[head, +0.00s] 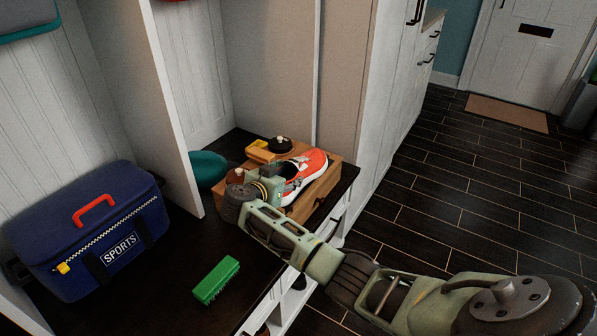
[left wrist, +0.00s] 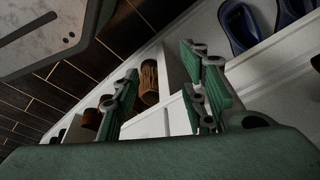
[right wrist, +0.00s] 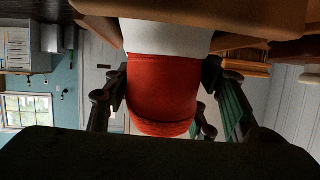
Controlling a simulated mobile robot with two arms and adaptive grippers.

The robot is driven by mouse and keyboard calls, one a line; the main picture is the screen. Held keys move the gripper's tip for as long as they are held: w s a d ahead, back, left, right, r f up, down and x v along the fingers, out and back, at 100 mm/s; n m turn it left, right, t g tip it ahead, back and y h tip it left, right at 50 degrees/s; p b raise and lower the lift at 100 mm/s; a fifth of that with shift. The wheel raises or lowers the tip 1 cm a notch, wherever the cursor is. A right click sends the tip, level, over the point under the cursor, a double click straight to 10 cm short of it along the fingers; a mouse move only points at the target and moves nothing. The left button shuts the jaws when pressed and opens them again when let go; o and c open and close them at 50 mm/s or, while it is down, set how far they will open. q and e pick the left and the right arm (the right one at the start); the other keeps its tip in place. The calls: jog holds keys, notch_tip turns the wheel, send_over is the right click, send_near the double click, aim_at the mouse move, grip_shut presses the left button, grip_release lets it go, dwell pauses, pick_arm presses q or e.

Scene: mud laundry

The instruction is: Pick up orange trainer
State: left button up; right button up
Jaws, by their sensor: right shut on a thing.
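The orange trainer (head: 307,170), with a white sole, is at the wooden box on the dark bench top in the head view. My right gripper (head: 273,188) reaches it from the front left and is shut on it. In the right wrist view the red-orange end of the trainer (right wrist: 163,90) fills the space between the fingers of my right gripper (right wrist: 163,105). I cannot tell whether the trainer still touches the box. My left gripper (left wrist: 160,95) shows only in the left wrist view, with its fingers apart and nothing between them close up.
The wooden box (head: 318,194) also bears a dark round item (head: 280,144) and a yellow item (head: 259,152). A green brush (head: 216,280) and a blue sports bag (head: 88,230) are on the bench. A teal item (head: 207,168) lies behind the divider.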

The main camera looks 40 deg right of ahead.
jog(key=shift+s+d, duration=0.1)
jog(key=c, duration=0.7)
